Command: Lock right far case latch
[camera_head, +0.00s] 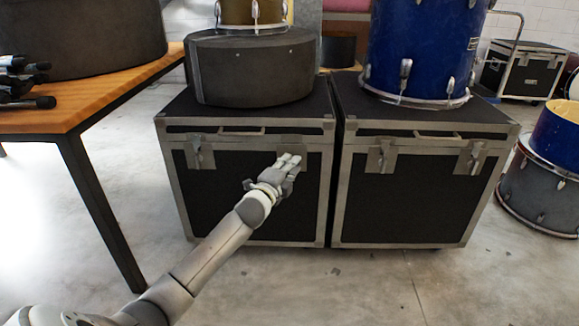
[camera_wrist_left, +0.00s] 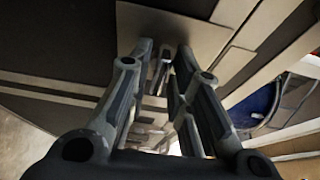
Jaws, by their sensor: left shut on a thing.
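Two black cases with grey metal edges stand side by side: the left case (camera_head: 240,204) and the right case (camera_head: 415,203). The left case has a left latch (camera_head: 200,153) and a right latch (camera_head: 291,144) below its lid. The right case also has a left latch (camera_head: 381,157) and a right latch (camera_head: 470,158). My left gripper (camera_head: 289,162) is at the left case's right latch and partly hides it. In the left wrist view my gripper (camera_wrist_left: 162,50) has its fingers closed around the narrow metal latch piece (camera_wrist_left: 160,72). Whether the latch is locked cannot be told.
A round dark drum case (camera_head: 252,72) sits on the left case, and a blue drum (camera_head: 422,48) on the right one. A wooden table (camera_head: 110,98) with microphones is at left. Drums (camera_head: 541,188) stand at right.

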